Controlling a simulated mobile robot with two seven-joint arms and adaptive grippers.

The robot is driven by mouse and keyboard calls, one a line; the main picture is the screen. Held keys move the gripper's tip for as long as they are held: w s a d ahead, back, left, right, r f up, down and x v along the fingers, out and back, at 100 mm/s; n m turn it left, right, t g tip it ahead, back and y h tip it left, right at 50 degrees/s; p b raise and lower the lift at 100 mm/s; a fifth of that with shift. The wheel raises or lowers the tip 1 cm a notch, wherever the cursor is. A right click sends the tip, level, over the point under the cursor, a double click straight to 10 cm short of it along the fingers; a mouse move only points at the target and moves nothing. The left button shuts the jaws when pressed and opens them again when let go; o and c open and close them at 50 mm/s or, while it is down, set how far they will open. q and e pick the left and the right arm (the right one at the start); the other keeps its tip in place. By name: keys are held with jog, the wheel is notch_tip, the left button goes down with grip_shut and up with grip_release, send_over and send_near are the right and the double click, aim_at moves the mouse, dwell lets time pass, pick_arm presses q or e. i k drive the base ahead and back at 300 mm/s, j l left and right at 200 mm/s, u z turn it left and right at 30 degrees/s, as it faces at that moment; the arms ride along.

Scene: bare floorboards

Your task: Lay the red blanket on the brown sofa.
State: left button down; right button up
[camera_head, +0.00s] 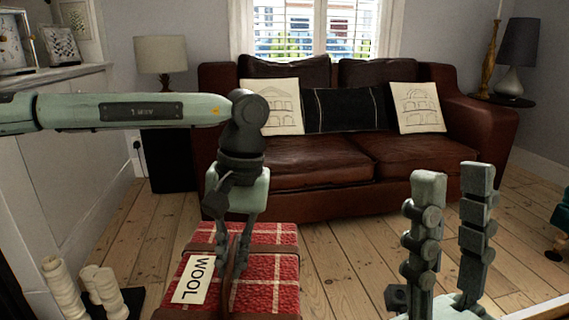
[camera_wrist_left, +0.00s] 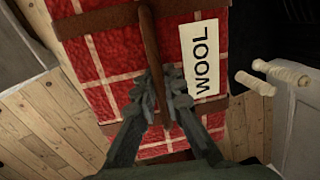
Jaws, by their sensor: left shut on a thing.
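The red blanket (camera_head: 272,262) is a folded red checked bundle with brown straps and a white WOOL label, low in the head view. My left gripper (camera_head: 232,277) is above it, with its fingers shut on the brown strap across its top. In the left wrist view, the fingers (camera_wrist_left: 168,108) close around that strap, and the blanket (camera_wrist_left: 110,65) fills the middle. What is under the blanket is hidden. The brown sofa (camera_head: 310,165) stands behind, by the window. My right gripper (camera_head: 450,240) points up at the lower right, fingers apart and empty.
The sofa seat is bare, with patterned white cushions (camera_head: 417,107) and a black cushion (camera_head: 342,110) against its back. Bare floorboards (camera_head: 345,245) lie in front. A lamp (camera_head: 161,57) stands left and another (camera_head: 514,68) right. Pale turned pieces (camera_head: 100,290) stand at lower left.

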aim_at(299, 148)
jog(key=i, duration=1)
jog(key=i+z, duration=0.2)
jog(key=i, duration=0.25)
jog(key=i+j+z, duration=0.25)
jog(key=i, duration=0.15)
jog(key=i+l+z, duration=0.1)
jog(key=i, duration=0.35)
jog(key=i+l+z, duration=0.15)
jog(key=i, duration=0.3)
jog(key=i+l+u, duration=0.2)
jog(key=u, duration=0.15)
jog(key=i+l+u, duration=0.65)
